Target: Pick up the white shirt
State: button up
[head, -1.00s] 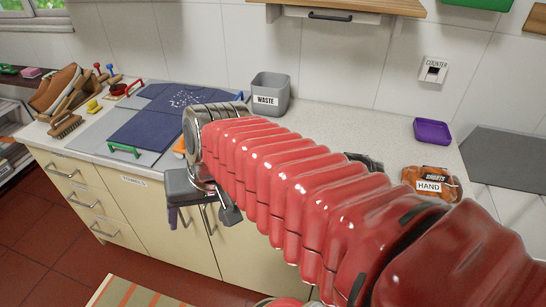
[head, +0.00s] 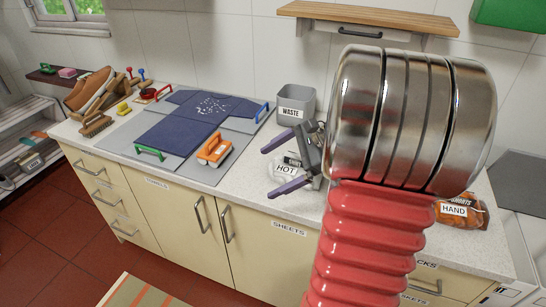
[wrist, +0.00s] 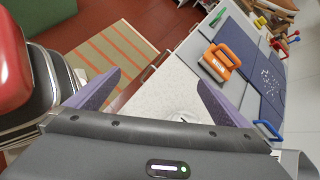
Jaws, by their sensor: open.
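My gripper (head: 268,172) is open, its two purple fingers pointing left over the counter, near the front edge and right of the blue cloth. It also shows in the wrist view (wrist: 160,76), with nothing between the fingers. A whitish item with a label reading HOT (head: 286,169) lies between or behind the fingers in the head view. It is partly hidden, and I cannot tell whether it is the white shirt. No other white shirt shows clearly.
The dark blue cloth (head: 180,140) lies spread on a grey board with an orange-handled tool (head: 214,150). A grey waste bin (head: 296,103) stands behind my gripper. An orange bundle labelled HAND (head: 462,212) is at the right. Pale counter (wrist: 170,95) shows below the fingers.

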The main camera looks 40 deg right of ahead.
aim_at(287, 159)
jog(key=s+d+f+m+t, duration=0.1)
jog(key=d+m, duration=0.1)
jog(key=d, duration=0.3)
jog(key=s+d+m+t, duration=0.1)
jog(key=d+m+t, duration=0.1)
jog(key=d, duration=0.4)
jog(key=s+d+f+m+t+h, duration=0.1)
jog(key=s+d+m+t, duration=0.1)
jog(key=d+m, duration=0.2)
jog(key=shift+d+f, duration=0.3)
jog(key=shift+d, duration=0.6)
jog(key=x, duration=0.8)
jog(key=shift+w, duration=0.15)
jog(key=shift+w+f, duration=0.1)
jog(key=shift+w, duration=0.05)
jog(key=shift+a, duration=0.1)
jog(key=shift+x, duration=2.6)
jog(key=shift+f, duration=0.1)
